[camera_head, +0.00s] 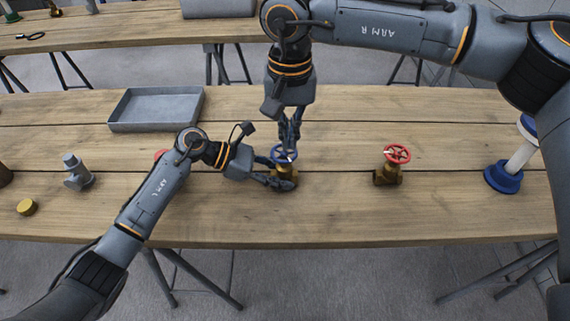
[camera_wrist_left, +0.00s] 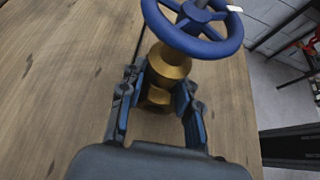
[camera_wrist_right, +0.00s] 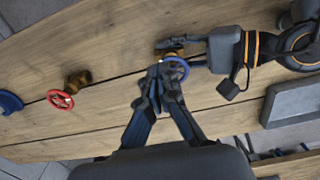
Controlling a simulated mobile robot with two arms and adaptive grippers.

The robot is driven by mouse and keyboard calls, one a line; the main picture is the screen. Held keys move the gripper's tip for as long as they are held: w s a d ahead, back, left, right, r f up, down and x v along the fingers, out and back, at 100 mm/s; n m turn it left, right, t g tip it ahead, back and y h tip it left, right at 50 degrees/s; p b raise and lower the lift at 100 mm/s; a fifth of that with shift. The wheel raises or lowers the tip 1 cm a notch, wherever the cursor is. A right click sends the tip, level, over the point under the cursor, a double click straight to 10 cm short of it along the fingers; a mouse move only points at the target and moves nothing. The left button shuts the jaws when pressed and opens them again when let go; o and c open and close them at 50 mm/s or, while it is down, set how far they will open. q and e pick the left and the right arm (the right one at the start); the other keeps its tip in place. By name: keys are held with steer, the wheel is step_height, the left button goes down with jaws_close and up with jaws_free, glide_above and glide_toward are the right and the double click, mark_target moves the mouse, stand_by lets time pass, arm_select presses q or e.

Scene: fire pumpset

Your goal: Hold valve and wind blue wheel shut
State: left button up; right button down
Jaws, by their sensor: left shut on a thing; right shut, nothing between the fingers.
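The brass valve (camera_wrist_left: 168,66) with the blue wheel (camera_wrist_left: 194,46) on top stands upright on the table. In the head view the blue wheel (camera_head: 284,154) is near the middle. My left gripper (camera_wrist_left: 160,92) is shut around the brass body below the wheel; in the head view it comes in from the left (camera_head: 280,180). My right gripper (camera_head: 289,143) points down from above at the blue wheel, with its fingers together. In the right wrist view its fingertips (camera_wrist_right: 163,78) overlap the blue wheel (camera_wrist_right: 175,70); I cannot tell whether they touch it.
A brass valve with a red wheel (camera_head: 397,154) stands to the right. A blue-and-white part (camera_head: 504,177) stands farther right. A grey tray (camera_head: 157,108) is at the back left. A grey fitting (camera_head: 77,173) and a brass cap (camera_head: 26,207) are at the left.

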mark_target(284, 153)
step_height(284, 153, down, 7)
steer(key=d, duration=0.1)
stand_by(0.5)
steer(key=shift+w+a+r, duration=0.1)
steer(key=shift+w, duration=0.1)
stand_by(0.6)
steer(key=shift+a, duration=1.6)
steer(key=shift+w+a, duration=0.1)
